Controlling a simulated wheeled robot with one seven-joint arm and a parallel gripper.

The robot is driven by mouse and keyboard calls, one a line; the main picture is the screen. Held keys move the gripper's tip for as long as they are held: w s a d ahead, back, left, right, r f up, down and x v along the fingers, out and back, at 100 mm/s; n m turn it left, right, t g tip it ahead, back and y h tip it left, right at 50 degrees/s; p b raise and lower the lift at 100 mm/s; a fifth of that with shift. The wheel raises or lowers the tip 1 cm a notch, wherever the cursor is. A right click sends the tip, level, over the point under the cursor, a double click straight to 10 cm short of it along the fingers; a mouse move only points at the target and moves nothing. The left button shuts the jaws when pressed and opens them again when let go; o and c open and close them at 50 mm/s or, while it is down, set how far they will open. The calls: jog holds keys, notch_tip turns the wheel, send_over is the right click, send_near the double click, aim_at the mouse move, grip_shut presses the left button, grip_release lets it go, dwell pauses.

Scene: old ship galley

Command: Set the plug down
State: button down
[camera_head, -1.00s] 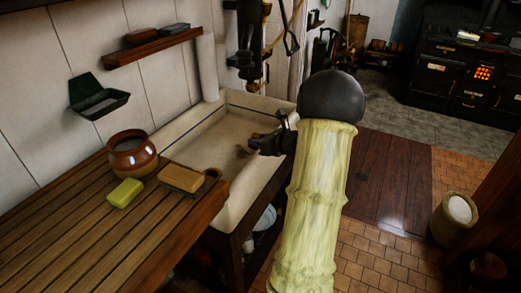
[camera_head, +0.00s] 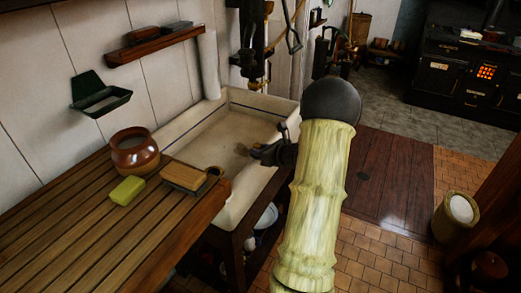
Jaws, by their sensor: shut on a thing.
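My gripper (camera_head: 260,152) is dark and reaches in from the right, over the right side of the pale stone sink (camera_head: 207,146). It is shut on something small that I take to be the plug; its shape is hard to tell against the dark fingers. A dark smudge shows on the sink floor just left of the fingertips; I cannot tell if it is a drain or a shadow. My arm's black joint and pale green sleeve hide the area right of the sink. I cannot tell whether the held thing touches the sink.
The slatted wooden draining board (camera_head: 95,230) fills the lower left. On it are a brown pot (camera_head: 135,155), a yellow-green soap bar (camera_head: 127,190) and a brush-like block (camera_head: 184,176). A small dark round thing (camera_head: 215,171) sits at its edge. Taps (camera_head: 255,75) hang above the sink's back.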

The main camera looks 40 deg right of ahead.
jog(key=shift+f, duration=0.15)
jog(key=c, duration=1.2)
grip_release()
jog(key=shift+o, duration=0.2)
jog(key=shift+r, duration=0.3)
jog(key=a+b+v, duration=0.1)
jog(key=v, duration=1.1)
jog(key=shift+d+b, duration=0.3)
jog(key=shift+d, duration=0.15)
